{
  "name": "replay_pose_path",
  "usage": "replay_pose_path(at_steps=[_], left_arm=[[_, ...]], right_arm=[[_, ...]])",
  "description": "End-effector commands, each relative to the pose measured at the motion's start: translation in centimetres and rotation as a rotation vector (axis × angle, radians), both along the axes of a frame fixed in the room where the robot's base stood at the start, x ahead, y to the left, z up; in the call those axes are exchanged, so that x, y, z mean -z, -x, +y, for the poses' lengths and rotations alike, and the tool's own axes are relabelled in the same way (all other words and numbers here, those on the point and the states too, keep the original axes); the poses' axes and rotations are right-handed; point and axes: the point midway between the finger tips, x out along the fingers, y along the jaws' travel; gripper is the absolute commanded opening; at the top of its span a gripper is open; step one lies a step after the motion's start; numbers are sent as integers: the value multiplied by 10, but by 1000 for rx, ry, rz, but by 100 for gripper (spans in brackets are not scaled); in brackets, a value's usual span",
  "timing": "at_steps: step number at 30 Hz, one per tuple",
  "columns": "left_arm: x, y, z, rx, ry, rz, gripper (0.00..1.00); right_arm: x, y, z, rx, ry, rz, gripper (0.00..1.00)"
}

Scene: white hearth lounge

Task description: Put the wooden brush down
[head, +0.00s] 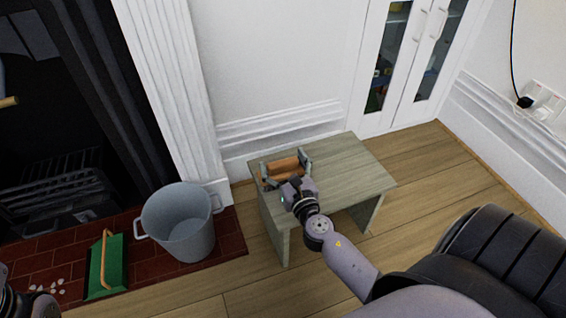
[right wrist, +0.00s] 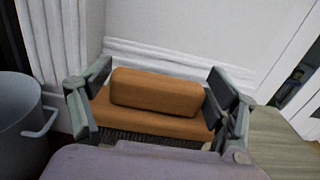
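The wooden brush (head: 285,167) is an orange-brown block with a raised grip on top. It also shows in the right wrist view (right wrist: 158,92), with dark bristles under its front edge. My right gripper (head: 286,170) has one finger at each end of the brush, and both fingers appear to touch it. The brush is at the left end of a small grey-wood table (head: 345,170). I cannot tell whether its bristles touch the tabletop. Part of my left arm shows at the lower left corner of the head view, with its fingers out of frame.
A grey metal bucket (head: 178,225) stands on the red brick hearth (head: 232,240), left of the table. A green dustpan (head: 104,268) with a wooden handle lies beside it, near pale crumbs (head: 45,288). The right part of the tabletop is bare. A white wall and cabinet (head: 405,65) stand behind.

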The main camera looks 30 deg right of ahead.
Motion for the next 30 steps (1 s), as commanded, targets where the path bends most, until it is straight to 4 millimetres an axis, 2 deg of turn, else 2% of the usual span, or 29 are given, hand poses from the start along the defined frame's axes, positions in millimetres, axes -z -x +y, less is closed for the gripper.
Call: replay_pose_path(at_steps=[4, 17, 24, 30], left_arm=[[0, 0, 0, 0, 0, 0, 40], [-5, 1, 0, 1, 2, -3, 40], [5, -1, 0, 1, 1, 10, 40], [4, -1, -1, -1, -3, -1, 40]], right_arm=[[0, 0, 0, 0, 0, 0, 94], [-5, 0, 0, 0, 0, 0, 94], [0, 45, 11, 0, 2, 5, 94], [-1, 86, 20, -1, 1, 3, 94]])
